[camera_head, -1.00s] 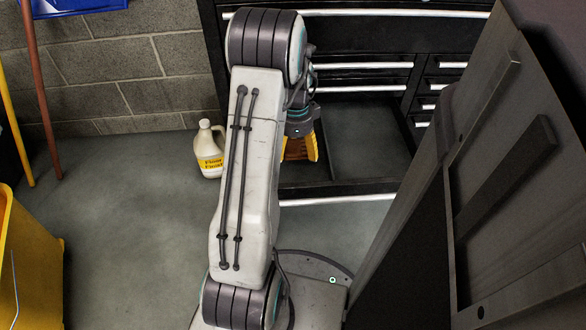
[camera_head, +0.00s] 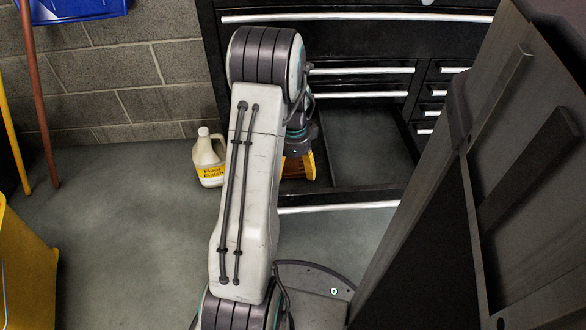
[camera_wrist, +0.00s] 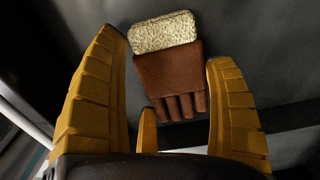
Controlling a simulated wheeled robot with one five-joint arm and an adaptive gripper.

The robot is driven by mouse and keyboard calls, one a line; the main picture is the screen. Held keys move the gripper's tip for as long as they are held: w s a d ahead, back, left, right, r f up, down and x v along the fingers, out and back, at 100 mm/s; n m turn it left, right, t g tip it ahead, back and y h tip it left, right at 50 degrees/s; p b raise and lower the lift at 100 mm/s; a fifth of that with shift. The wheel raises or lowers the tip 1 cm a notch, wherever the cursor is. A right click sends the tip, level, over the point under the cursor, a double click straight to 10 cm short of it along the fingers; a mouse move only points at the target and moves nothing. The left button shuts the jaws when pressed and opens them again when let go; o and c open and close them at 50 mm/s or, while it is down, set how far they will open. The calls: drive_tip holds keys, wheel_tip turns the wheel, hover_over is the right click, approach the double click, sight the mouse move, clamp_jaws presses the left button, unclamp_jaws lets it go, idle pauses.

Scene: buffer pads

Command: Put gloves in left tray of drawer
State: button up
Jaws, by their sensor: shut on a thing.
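The gloves (camera_wrist: 172,80) are brown with a pale, textured cuff. In the wrist view they sit between the yellow fingers of my gripper (camera_wrist: 165,55), cuff at the top and glove fingers pointing down. My gripper is shut on them. In the head view my gripper (camera_head: 303,166) is at the left tray of the open drawer (camera_head: 340,198), partly hidden behind my arm. The gloves cannot be made out clearly there. The right tray (camera_head: 368,140) looks empty. Whether the gloves touch the tray floor I cannot tell.
The black tool chest (camera_head: 350,38) has shut drawers above and right of the open one. A floor finish jug (camera_head: 208,160) stands left of the chest. A dark cabinet (camera_head: 420,230) stands close on the right.

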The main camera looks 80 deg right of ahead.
sight(293, 168)
drive_tip(key=shift+f, duration=0.1)
drive_tip(key=o, duration=1.1)
wheel_tip(293, 168, up, 12)
drive_tip(key=p, duration=0.4)
drive_tip(key=shift+p, duration=0.35)
